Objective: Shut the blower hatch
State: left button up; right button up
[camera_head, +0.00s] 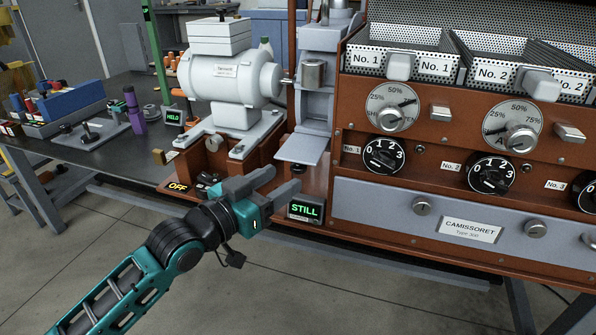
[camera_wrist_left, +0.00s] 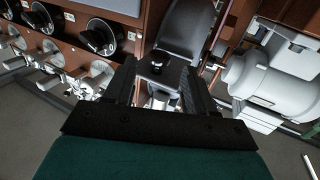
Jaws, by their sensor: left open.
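The blower hatch (camera_head: 303,148) looks like a light grey flap, sticking out from the grey column between the motor and the roaster front. It appears to stand open. In the left wrist view, a grey panel (camera_wrist_left: 187,28) with a black knob (camera_wrist_left: 157,64) lies ahead of the fingers, and seems to be the same flap. My left gripper (camera_head: 273,180) is open and empty, just below and in front of the flap. In the left wrist view the knob shows between the fingertips of the gripper (camera_wrist_left: 158,76); I cannot tell whether they touch it. My right gripper is not in view.
A light grey motor (camera_head: 228,80) stands left of the flap. A "STILL" display (camera_head: 305,210) sits close beside the gripper, and an "OFF" label (camera_head: 178,187) is to its left. The roaster front with dials (camera_head: 383,155) and a grey drawer (camera_head: 400,208) fills the right.

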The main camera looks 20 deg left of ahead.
aim_at(293, 172)
pick_arm(q)
jog(key=shift+b+x, duration=0.5)
jog(key=shift+x, duration=2.55)
jog(key=shift+c, duration=0.3)
grip_shut()
